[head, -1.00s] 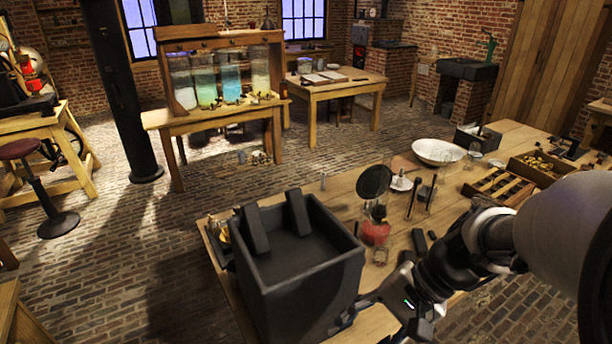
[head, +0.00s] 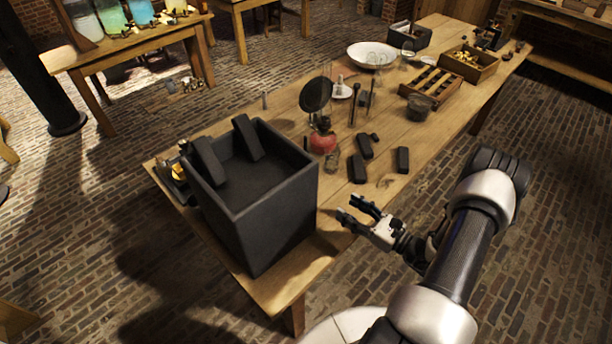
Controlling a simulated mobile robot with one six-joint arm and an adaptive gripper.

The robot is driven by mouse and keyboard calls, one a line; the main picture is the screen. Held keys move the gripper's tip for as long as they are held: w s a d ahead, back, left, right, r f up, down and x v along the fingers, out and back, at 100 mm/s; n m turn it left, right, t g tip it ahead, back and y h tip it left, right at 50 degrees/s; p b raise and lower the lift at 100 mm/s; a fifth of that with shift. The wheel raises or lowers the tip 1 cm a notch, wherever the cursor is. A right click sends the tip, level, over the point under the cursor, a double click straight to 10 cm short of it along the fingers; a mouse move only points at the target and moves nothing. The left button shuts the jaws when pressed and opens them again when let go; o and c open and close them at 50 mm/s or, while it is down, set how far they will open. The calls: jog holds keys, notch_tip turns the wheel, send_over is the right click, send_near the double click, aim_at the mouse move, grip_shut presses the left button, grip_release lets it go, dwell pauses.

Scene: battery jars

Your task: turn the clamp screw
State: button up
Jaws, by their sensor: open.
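My gripper (head: 354,209) is open and empty in the head view. It is off the near edge of the long wooden table, to the right of a large dark open box (head: 262,208). I cannot make out a clamp screw in this view. Small brassy parts (head: 178,172) sit at the table's left end, partly hidden behind the dark box; they are too small to identify. Glass jars with pale and blue liquid (head: 110,14) stand on a far wooden stand at the upper left, cut off by the top of the frame.
Dark blocks (head: 357,168) lie on the wooden table (head: 290,278) beyond my gripper. Behind them are a red-based item (head: 323,141), a round dark disc (head: 316,94), a white bowl (head: 371,55) and a slotted wooden tray (head: 433,84). Brick floor (head: 60,230) is open at left.

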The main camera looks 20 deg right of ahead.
jog(key=shift+s+d+f+m+t+h, duration=0.15)
jog(key=shift+d+f+m+t+h, duration=0.3)
jog(key=shift+f+m+h, duration=0.35)
jog(key=shift+w+f, duration=0.1)
jog(key=shift+w, duration=0.2)
jog(key=b+x, duration=0.2)
jog(key=x, duration=1.4)
jog(key=shift+w+a+b, duration=0.25)
jog(key=shift+b, duration=0.1)
jog(key=shift+c, duration=0.6)
jog(key=c, duration=1)
jog(key=shift+o, duration=0.2)
